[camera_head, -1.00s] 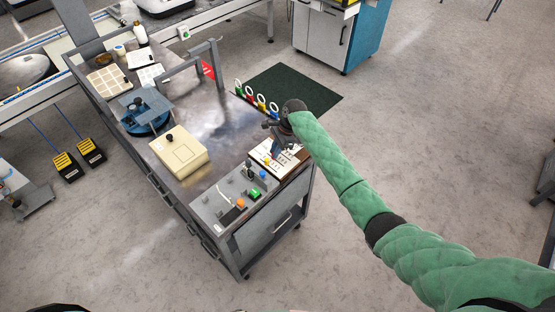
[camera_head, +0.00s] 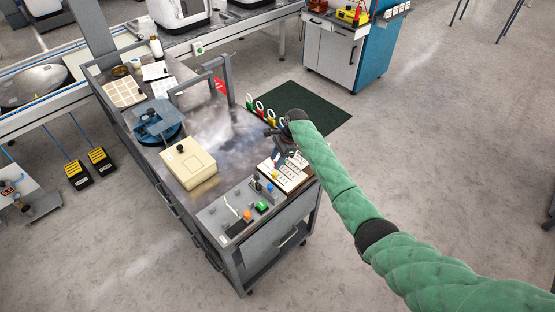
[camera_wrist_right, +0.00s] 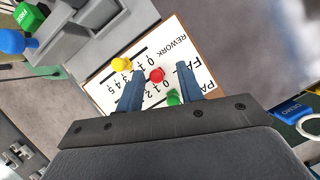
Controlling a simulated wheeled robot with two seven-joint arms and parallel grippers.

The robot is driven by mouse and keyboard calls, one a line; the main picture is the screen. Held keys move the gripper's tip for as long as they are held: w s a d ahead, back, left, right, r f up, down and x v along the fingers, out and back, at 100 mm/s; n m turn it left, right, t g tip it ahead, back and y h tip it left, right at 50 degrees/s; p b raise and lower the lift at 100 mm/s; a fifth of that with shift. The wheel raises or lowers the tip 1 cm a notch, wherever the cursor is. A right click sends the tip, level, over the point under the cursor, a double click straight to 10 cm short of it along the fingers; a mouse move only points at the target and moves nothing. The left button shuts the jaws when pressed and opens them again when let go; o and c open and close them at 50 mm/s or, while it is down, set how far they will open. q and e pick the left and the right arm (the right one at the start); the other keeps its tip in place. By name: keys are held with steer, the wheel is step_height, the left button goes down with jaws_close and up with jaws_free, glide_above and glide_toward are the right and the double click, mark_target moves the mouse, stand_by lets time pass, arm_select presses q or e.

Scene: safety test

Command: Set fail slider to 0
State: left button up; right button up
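The slider panel (camera_wrist_right: 197,52) is a white board with wooden edges and printed scales. It also shows at the cart's near right corner in the head view (camera_head: 292,181). In the wrist view it carries a yellow knob (camera_wrist_right: 121,64), a red knob (camera_wrist_right: 156,75) and a green knob (camera_wrist_right: 173,98). "REWORK" is readable; the labels starting "FA" and "PA" are partly hidden. The red knob's exact scale value cannot be read. My right gripper (camera_wrist_right: 160,70) is open over the panel, its blue fingers either side of the red and green knobs. Contact cannot be told. My left gripper is not in view.
A button box (camera_head: 240,210) with orange, green and blue controls sits left of the panel. A cream box (camera_head: 188,165) and a blue round fixture (camera_head: 157,122) stand farther back on the cart. Coloured ring tags (camera_head: 259,106) line the cart's right edge.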

steer(key=shift+d, duration=0.1)
